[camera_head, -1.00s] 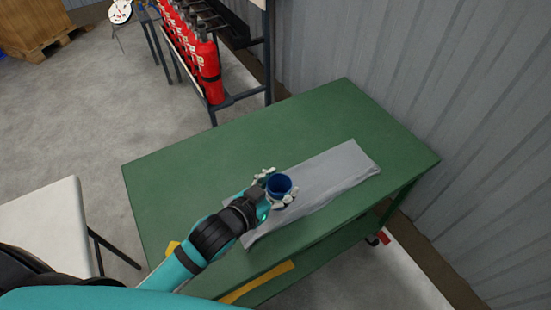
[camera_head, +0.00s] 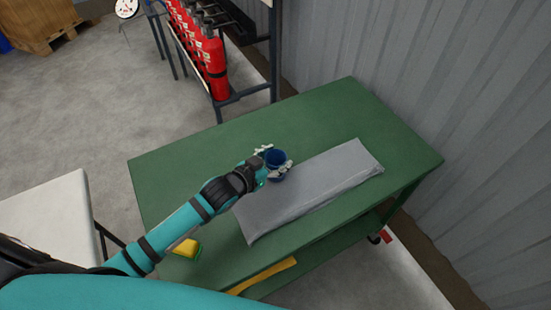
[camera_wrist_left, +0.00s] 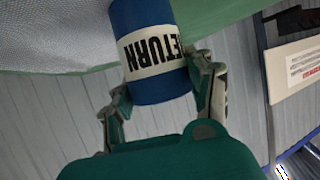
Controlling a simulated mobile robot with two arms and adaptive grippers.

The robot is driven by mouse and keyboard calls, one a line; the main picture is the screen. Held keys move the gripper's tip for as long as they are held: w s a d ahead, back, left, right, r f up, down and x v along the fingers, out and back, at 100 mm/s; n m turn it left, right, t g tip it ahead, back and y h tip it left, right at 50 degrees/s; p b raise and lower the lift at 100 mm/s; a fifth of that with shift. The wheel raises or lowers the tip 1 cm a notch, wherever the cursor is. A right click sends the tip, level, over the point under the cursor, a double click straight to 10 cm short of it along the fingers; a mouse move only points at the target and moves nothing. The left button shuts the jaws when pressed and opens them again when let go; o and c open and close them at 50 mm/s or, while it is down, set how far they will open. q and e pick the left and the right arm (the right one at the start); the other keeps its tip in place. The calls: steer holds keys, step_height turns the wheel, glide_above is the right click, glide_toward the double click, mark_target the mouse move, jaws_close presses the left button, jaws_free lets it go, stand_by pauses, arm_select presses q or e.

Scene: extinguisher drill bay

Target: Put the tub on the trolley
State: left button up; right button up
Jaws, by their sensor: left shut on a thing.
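The blue tub (camera_head: 276,157) is in my left gripper (camera_head: 273,166), near the middle of the green-topped trolley (camera_head: 330,115) in the head view. My left gripper is shut on the tub, with its fingers on either side. The left wrist view shows the tub (camera_wrist_left: 158,90) between the fingers (camera_wrist_left: 165,95), with a white "RETURN" label that appears upside down. I cannot tell whether the tub's bottom touches the green top. My right gripper is not in view.
A grey cloth (camera_head: 310,190) lies on the trolley just in front of the tub. A yellow-and-green sponge (camera_head: 186,248) is at the front left. Red extinguishers (camera_head: 212,65) stand on a rack behind. A corrugated wall (camera_head: 430,70) is at the right. The trolley's back and right are clear.

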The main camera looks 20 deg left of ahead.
arm_select(q)
steer(key=shift+f, duration=0.1)
steer(key=shift+s+f, duration=0.2)
steer(key=shift+f, duration=0.5)
steer(key=shift+c, duration=0.7)
steer(key=o, duration=1.1)
steer(key=shift+f, duration=0.1)
steer(key=o, duration=0.3)
steer(key=shift+w, duration=0.15)
steer(key=shift+r, duration=0.7)
steer(key=v, duration=1.2)
steer(key=shift+r, duration=0.3)
steer(key=shift+f, duration=0.1)
